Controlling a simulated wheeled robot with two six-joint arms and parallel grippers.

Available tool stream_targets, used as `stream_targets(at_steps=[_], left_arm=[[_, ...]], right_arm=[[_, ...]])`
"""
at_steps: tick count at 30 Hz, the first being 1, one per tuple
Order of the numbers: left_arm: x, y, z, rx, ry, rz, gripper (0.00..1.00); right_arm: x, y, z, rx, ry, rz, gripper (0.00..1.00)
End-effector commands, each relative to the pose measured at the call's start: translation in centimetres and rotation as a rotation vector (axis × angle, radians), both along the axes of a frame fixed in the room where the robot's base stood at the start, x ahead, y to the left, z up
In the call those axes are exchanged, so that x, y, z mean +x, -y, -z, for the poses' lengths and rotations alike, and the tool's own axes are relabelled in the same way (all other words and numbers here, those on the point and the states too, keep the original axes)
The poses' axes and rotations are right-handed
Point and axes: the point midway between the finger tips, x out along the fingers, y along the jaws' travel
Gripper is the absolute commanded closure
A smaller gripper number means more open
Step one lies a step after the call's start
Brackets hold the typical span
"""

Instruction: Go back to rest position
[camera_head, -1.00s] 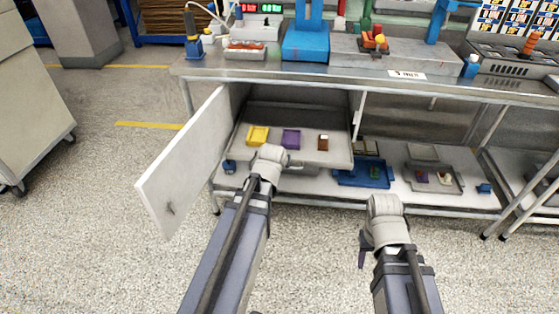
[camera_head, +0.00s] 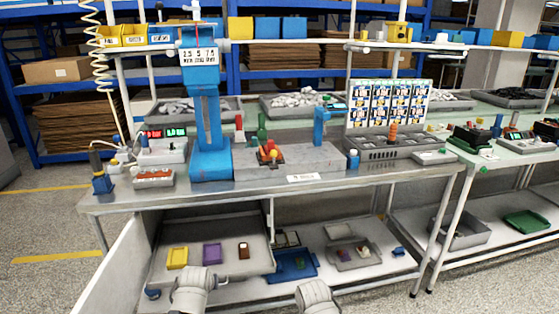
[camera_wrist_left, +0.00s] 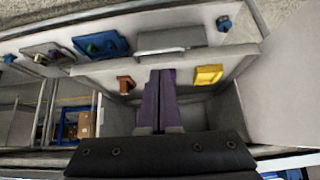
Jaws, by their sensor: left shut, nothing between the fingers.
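My left gripper (camera_wrist_left: 161,80) shows in the left wrist view with its two dark purple fingers together and nothing seen between them. It points over the pulled-out grey drawer (camera_head: 208,272). The drawer holds a yellow tray (camera_head: 177,258), a purple tray (camera_head: 212,254) and a brown block (camera_head: 243,250). In the head view, only grey links of my two arms show at the bottom edge, in front of the drawer and lower shelf. The fingers of both grippers are out of that view.
A white cabinet door (camera_head: 112,275) stands open at left. The workbench (camera_head: 245,188) carries a blue press (camera_head: 208,120) and a grey block. A blue tray (camera_head: 292,265) and a grey tray (camera_head: 353,255) sit on the lower shelf. Floor is clear at left.

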Motion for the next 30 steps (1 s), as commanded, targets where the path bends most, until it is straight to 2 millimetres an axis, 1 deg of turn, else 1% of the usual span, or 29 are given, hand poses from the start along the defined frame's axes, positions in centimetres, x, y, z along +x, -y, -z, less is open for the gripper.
stream_targets(at_steps=[1, 3, 6, 8, 12, 15, 18, 21, 24, 27, 30], left_arm=[[-0.4, 1.7, -2.6, -0.001, -0.037, 0.032, 1.00], [-1.4, 4.0, -4.3, 0.001, -0.106, 0.079, 1.00], [-3.1, 7.2, -6.5, 0.007, -0.207, 0.149, 1.00], [-4.3, 9.0, -7.9, 0.012, -0.268, 0.191, 1.00], [-7.4, 12.9, -11.3, 0.031, -0.409, 0.288, 1.00], [-9.7, 15.2, -13.8, 0.050, -0.505, 0.356, 1.00], [-11.9, 17.1, -16.0, 0.070, -0.589, 0.414, 1.00], [-13.6, 18.3, -17.7, 0.087, -0.655, 0.458, 1.00], [-14.8, 19.1, -18.7, 0.100, -0.700, 0.487, 1.00], [-15.5, 19.5, -19.2, 0.107, -0.726, 0.504, 1.00], [-15.8, 19.6, -19.2, 0.110, -0.736, 0.509, 1.00]], right_arm=[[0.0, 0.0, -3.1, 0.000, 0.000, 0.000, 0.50], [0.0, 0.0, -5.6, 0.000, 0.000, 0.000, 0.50], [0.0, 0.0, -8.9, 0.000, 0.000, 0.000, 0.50], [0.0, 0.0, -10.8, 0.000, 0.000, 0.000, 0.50], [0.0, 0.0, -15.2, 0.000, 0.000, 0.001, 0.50], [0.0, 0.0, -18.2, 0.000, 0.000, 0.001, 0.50], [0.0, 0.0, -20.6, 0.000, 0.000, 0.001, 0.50], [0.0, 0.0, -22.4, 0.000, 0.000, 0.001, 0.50], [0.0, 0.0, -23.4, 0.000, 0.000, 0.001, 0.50], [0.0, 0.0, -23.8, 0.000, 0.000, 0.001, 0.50], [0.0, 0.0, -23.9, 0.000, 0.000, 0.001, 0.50]])
